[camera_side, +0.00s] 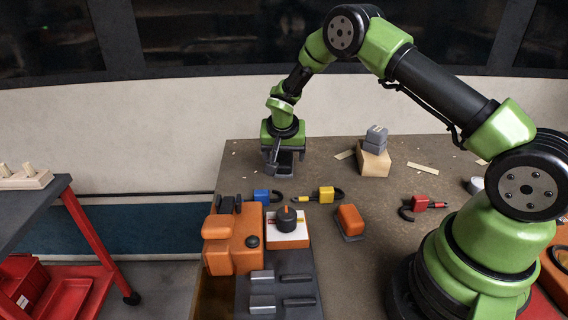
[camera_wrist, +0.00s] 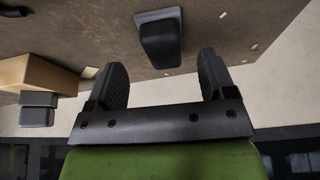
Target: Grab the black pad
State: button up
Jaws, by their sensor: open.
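The black pad (camera_wrist: 161,42) sits on a grey base plate on the table, at the top middle of the wrist view. In the side view it shows only partly, as a dark shape (camera_side: 287,169) below my gripper near the table's far left. My gripper (camera_wrist: 162,63) is open, with one dark finger on each side of the view and nothing between them. The pad lies beyond the fingertips, roughly lined up with the gap. In the side view my gripper (camera_side: 275,163) hangs just above the pad and hides part of it. I cannot tell the exact height.
A wooden block with a grey piece on it (camera_side: 375,140) stands to the right. Blue (camera_side: 263,196), yellow (camera_side: 326,194) and red (camera_side: 420,202) padlock-like items lie nearer. An orange-topped pad (camera_side: 350,221) and an orange box (camera_side: 232,245) are in front. Small wood chips lie around.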

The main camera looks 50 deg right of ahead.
aim_at(284, 161)
jog(key=x, duration=0.4)
jog(key=shift+w+d+f, duration=0.1)
jog(key=shift+w+d, duration=0.05)
jog(key=shift+w, duration=0.05)
jog(key=c, duration=1)
